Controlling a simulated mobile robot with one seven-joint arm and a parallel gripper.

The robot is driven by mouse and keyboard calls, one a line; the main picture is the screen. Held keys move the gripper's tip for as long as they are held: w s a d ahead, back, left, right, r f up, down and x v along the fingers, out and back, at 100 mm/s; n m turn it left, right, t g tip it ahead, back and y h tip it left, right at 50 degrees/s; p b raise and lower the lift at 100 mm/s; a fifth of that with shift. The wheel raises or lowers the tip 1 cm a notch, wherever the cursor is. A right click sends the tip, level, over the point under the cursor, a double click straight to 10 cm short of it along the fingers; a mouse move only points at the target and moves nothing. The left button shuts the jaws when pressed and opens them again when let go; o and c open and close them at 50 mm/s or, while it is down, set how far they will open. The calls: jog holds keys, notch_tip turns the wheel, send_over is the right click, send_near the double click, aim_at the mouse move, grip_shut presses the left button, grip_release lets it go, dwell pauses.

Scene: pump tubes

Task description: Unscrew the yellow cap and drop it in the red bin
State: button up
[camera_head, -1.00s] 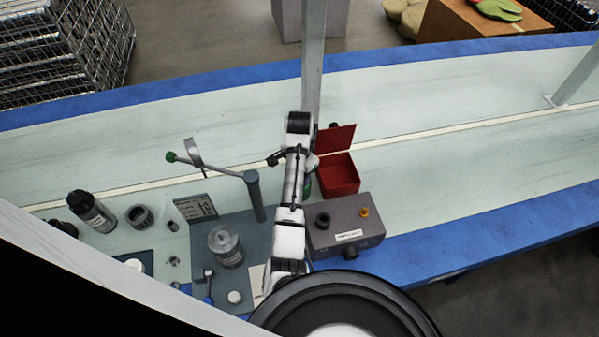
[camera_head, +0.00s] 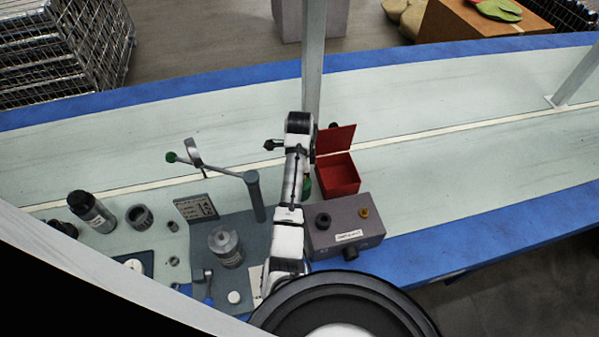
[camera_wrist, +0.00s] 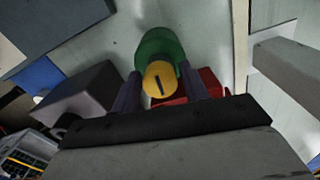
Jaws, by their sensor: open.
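In the wrist view a round yellow cap (camera_wrist: 161,72) with a dark slot sits on a green body (camera_wrist: 156,42). My gripper (camera_wrist: 158,90) is open, with its two dark fingers to the left and right of the cap. I cannot tell whether either finger touches it. In the head view the green body (camera_head: 307,187) shows only as a sliver beside my arm, and my fingers and the cap are hidden. The red bin (camera_head: 341,179) stands just to the right with its lid up. Part of the bin (camera_wrist: 209,80) shows behind the right finger in the wrist view.
A grey control box (camera_head: 330,232) with a black and an orange knob stands close in front of the bin. To the left are a lever stand (camera_head: 254,195), a metal cylinder (camera_head: 226,246) and a black bottle (camera_head: 91,210). The table to the right is clear.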

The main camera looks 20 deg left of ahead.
jog(key=m, duration=1)
jog(key=shift+m, duration=0.3)
jog(key=shift+c, duration=0.2)
jog(key=c, duration=0.8)
jog(key=shift+n, duration=1.7)
